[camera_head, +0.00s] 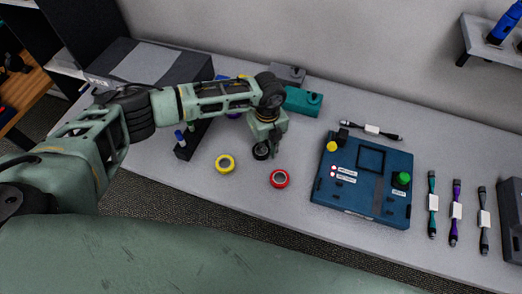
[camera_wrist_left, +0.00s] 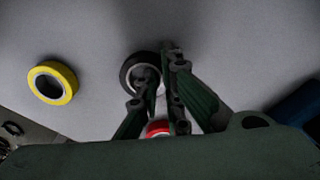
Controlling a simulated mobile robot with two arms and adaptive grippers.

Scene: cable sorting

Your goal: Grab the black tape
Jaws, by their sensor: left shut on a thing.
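The black tape (camera_head: 261,152) is a small roll on the grey table, below my left gripper (camera_head: 267,146) in the head view. In the left wrist view the black tape (camera_wrist_left: 131,66) shows as a black ring with a pale core. My left gripper (camera_wrist_left: 160,88) is shut on its right side, one finger at the hole and one outside. The fingers hide part of the roll. My right gripper is not in view.
A yellow tape (camera_head: 225,163) lies left of the black one and a red tape (camera_head: 279,179) lies to its lower right. A blue box (camera_head: 340,205) with buttons stands further right. Teal and grey blocks stand behind. Several cables lie at the right.

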